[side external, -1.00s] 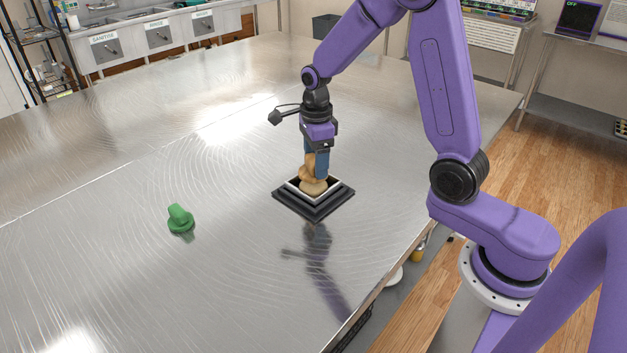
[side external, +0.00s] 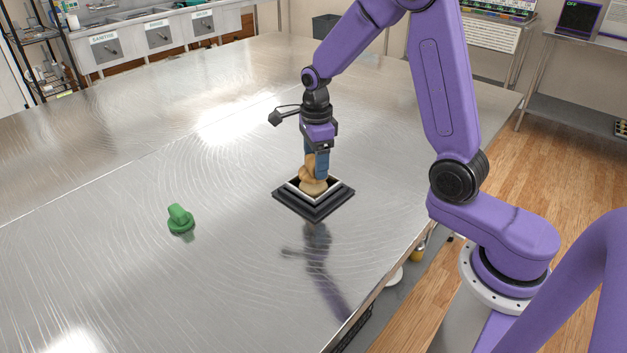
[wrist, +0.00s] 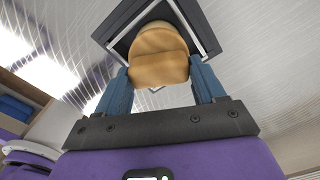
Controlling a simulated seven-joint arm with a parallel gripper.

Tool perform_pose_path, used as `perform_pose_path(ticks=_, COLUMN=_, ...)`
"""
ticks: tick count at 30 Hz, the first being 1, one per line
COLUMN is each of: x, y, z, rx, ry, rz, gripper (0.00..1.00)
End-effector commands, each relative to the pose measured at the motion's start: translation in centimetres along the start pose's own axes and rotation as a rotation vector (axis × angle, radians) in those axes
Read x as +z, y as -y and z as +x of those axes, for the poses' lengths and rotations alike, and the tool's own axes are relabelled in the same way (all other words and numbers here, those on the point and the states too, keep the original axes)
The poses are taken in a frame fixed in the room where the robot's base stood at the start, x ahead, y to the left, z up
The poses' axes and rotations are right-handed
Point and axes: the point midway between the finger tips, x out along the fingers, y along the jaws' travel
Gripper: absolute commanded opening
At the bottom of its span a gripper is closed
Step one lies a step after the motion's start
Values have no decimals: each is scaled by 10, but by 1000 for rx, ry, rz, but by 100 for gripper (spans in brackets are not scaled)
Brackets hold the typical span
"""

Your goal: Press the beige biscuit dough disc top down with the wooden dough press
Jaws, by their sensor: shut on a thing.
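The wooden dough press (side external: 307,173) is between the blue fingers of my gripper (side external: 316,168), which is shut on it. In the wrist view the press (wrist: 158,55) fills the space between the two fingertips (wrist: 160,78). The beige dough disc (side external: 313,187) shows just under the press, inside the square black stand with a pale inner frame (side external: 313,208). The press is low over the disc and looks to be touching it, but the contact is partly hidden. In the wrist view the press hides the disc.
The table (side external: 110,270) is otherwise clear around the stand. Its edge runs along the right, near my arm's base.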

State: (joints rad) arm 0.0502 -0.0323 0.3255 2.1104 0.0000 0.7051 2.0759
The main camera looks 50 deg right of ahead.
Motion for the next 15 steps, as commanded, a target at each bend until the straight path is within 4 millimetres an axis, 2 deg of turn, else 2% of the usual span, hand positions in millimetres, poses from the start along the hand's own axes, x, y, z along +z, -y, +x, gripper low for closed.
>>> perform_pose_path(ticks=15, x=0, y=0, z=16, rx=1, ry=-1, rz=0, gripper=35)
